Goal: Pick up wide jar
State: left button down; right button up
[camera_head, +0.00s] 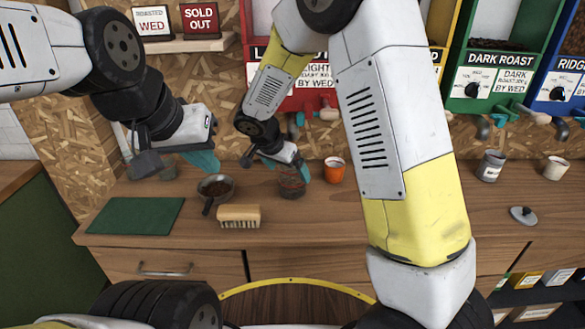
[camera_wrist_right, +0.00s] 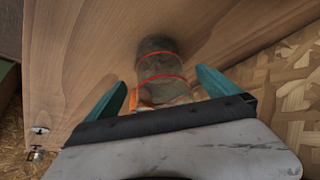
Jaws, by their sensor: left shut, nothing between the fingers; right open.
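The wide jar (camera_head: 291,188) looks like a see-through jar with dark contents and stands on the wooden counter. In the right wrist view the jar (camera_wrist_right: 161,66) shows red bands and lies between and beyond the fingertips. My right gripper (camera_head: 290,172) is open with its teal fingers around the jar's near part; a gap shows on each side, and I see no grip. It also shows in the right wrist view (camera_wrist_right: 160,82). My left gripper (camera_head: 206,163) is shut and empty, above the counter behind the dark pan.
A dark pan (camera_head: 215,187) and a brush (camera_head: 239,213) stand left of the jar, with a green mat (camera_head: 135,215) further left. An orange cup (camera_head: 335,170) stands close on its right. A grey canister (camera_head: 491,167), white cup (camera_head: 556,168) and lid (camera_head: 523,215) are at right.

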jog(key=x, duration=0.4)
jog(key=shift+f, duration=0.25)
jog(key=shift+c, duration=0.4)
jog(key=c, duration=1.4)
jog(key=shift+c, duration=0.7)
jog(key=shift+w+r, duration=0.1)
